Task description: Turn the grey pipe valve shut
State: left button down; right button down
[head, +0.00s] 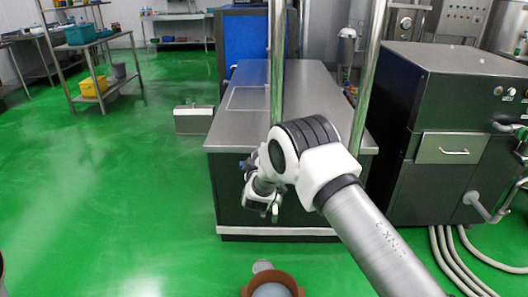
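I cannot clearly pick out the grey pipe valve. Grey pipe fittings (481,207) stick out low on the front of the dark steel machine (400,170) at the right, and a second grey fitting (501,127) sits higher, at the right picture edge. Either could belong to the valve; the edge cuts off their far ends. My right arm comes in from the lower right and bends in front of the steel counter. My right gripper (262,209) hangs before the counter's front, well left of the fittings. Its fingers are small and partly hidden by the wrist. My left gripper is out of view.
The steel-topped counter (242,124) fills the middle, with two upright metal poles (369,75) beside my arm. Grey hoses (452,262) run along the floor at the lower right. A metal box (193,122) stands left of the counter. The green floor (120,190) at left is clear.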

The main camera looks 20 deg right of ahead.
jog(key=n, duration=0.1)
jog(key=f+n, duration=0.1)
jog(key=n, duration=0.1)
jog(key=a+f+n+b, duration=0.1)
jog(key=shift+w+f, duration=0.25)
jog(key=shift+a+f+n, duration=0.1)
jog(key=shift+f+n, duration=0.35)
jog(key=shift+n, duration=0.45)
jog(key=shift+a+f+n, duration=0.1)
jog(key=shift+f+n, duration=0.3)
jog(key=shift+n, duration=0.5)
jog(key=c, duration=0.7)
grip_release()
jog(key=v, duration=1.2)
